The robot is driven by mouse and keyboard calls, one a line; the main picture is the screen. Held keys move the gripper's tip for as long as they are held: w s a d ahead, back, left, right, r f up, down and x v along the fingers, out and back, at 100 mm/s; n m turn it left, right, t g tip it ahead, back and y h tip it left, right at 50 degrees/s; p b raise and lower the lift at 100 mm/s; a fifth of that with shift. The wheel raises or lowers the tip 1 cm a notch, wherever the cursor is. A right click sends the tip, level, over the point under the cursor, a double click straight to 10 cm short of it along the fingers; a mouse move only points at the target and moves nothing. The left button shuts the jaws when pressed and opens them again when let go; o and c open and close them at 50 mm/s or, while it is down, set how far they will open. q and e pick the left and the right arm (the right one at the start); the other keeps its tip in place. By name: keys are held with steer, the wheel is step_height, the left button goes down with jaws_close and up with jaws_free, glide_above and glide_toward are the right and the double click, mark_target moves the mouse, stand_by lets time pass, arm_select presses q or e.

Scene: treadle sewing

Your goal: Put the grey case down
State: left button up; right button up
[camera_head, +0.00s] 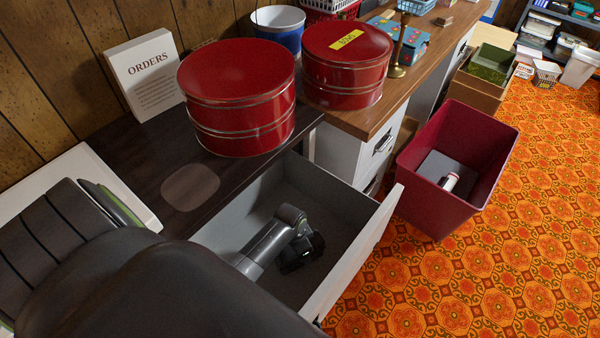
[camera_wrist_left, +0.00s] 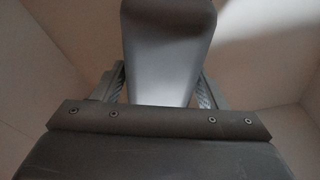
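The grey case (camera_wrist_left: 165,50) is a smooth, rounded grey piece. In the left wrist view it stands between the two fingers of my left gripper (camera_wrist_left: 158,92), which touch or nearly touch its sides. In the head view my left gripper (camera_head: 300,254) is down inside the open drawer (camera_head: 342,234). The case cannot be made out there; my arm and wrist hide it. The lower end of the case is hidden behind the gripper body in the wrist view. My right gripper does not show.
Two red round tins (camera_head: 238,92) (camera_head: 347,62) stand on the desktops behind the drawer. A white ORDERS sign (camera_head: 143,75) leans by the wall. A crimson bin (camera_head: 436,205) stands on the orange carpet (camera_head: 515,240) to the right. The drawer walls closely surround my gripper.

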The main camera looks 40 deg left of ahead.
arm_select(q)
steer(key=shift+o, duration=0.8)
steer(key=r+p, duration=0.1)
steer(key=r, duration=0.2)
steer(key=s+r+p, duration=0.1)
steer(key=r, duration=0.3)
steer(key=r+p, duration=0.1)
steer(key=r, duration=0.3)
steer(key=shift+s+a+r, duration=0.1)
steer(key=shift+s+a, duration=0.1)
steer(key=shift+a, duration=0.2)
steer(key=shift+s+r, duration=0.1)
steer(key=shift+r, duration=0.4)
